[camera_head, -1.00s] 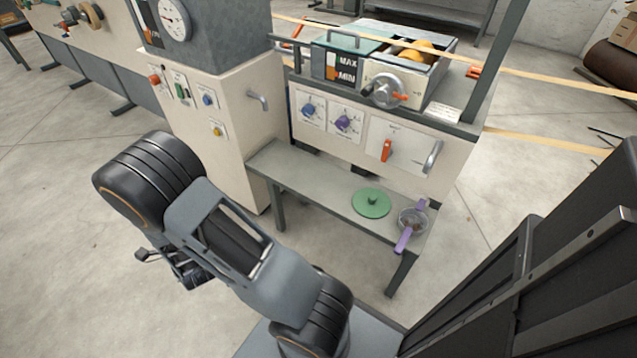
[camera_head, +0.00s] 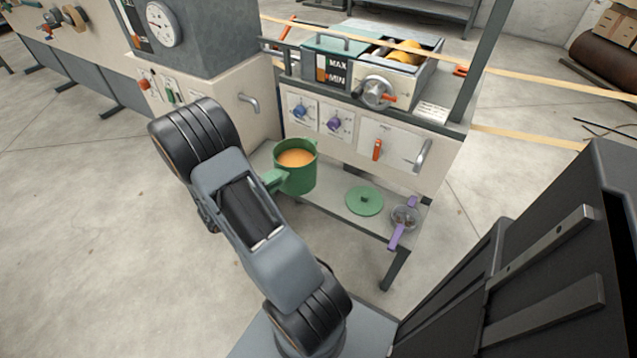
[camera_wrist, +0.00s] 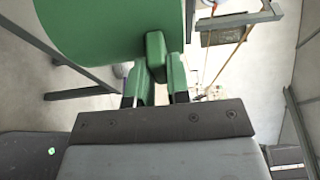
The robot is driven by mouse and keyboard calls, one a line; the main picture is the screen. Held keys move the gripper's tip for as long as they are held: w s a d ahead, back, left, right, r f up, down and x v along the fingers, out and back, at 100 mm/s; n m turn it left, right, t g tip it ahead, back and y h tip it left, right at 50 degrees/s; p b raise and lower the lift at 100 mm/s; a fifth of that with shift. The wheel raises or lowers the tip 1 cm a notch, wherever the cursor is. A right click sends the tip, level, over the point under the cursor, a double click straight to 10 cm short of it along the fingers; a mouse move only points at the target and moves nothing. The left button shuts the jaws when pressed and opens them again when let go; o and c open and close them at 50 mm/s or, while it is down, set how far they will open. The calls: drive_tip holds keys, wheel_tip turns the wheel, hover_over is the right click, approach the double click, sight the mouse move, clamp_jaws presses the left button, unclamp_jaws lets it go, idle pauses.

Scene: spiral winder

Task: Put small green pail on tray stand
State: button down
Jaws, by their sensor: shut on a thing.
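The small green pail (camera_head: 306,181), with orange contents inside, is upright at the left part of the tray stand (camera_head: 335,202), a low grey bench in front of the machine. I cannot tell whether its base touches the bench. Its handle (camera_head: 272,180) points left toward my arm. In the wrist view the pail (camera_wrist: 110,30) fills the upper left. My gripper (camera_wrist: 158,78) is shut on its handle (camera_wrist: 156,50).
A round green lid (camera_head: 364,201) lies on the bench right of the pail. A strainer with purple handles (camera_head: 403,217) lies at its right end. The machine front with knobs (camera_head: 334,121) and a metal handle (camera_head: 421,156) rises behind the bench. A lever handle (camera_head: 249,103) juts out at left.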

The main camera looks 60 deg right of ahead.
drive_tip(key=shift+m+g, duration=0.3)
drive_tip(key=shift+g, duration=0.2)
drive_tip(key=d+f+b, duration=0.1)
drive_tip(key=d, duration=0.2)
drive_tip(key=d+f+b, duration=0.1)
drive_tip(key=d+f, duration=0.1)
drive_tip(key=d, duration=0.1)
drive_tip(key=d+f+b, duration=0.1)
drive_tip(key=d+b, duration=0.1)
drive_tip(key=d, duration=0.1)
drive_tip(key=shift+w+d+f, duration=0.15)
drive_tip(key=shift+w, duration=0.2)
drive_tip(key=d+f, duration=0.1)
drive_tip(key=f+b, duration=0.1)
drive_tip(key=d+f, duration=0.1)
drive_tip(key=shift+w+d+f+b, duration=0.15)
drive_tip(key=shift+w+d+b, duration=0.15)
drive_tip(key=shift+d, duration=0.05)
drive_tip(key=shift+w+d+f+b, duration=0.1)
drive_tip(key=shift+d+f+b, duration=0.2)
drive_tip(key=shift+d+f, duration=0.5)
drive_tip(key=shift+f, duration=0.1)
wheel_tip(320, 180, down, 3)
drive_tip(key=shift+d+f+b, duration=0.15)
drive_tip(key=shift+b, duration=1.1)
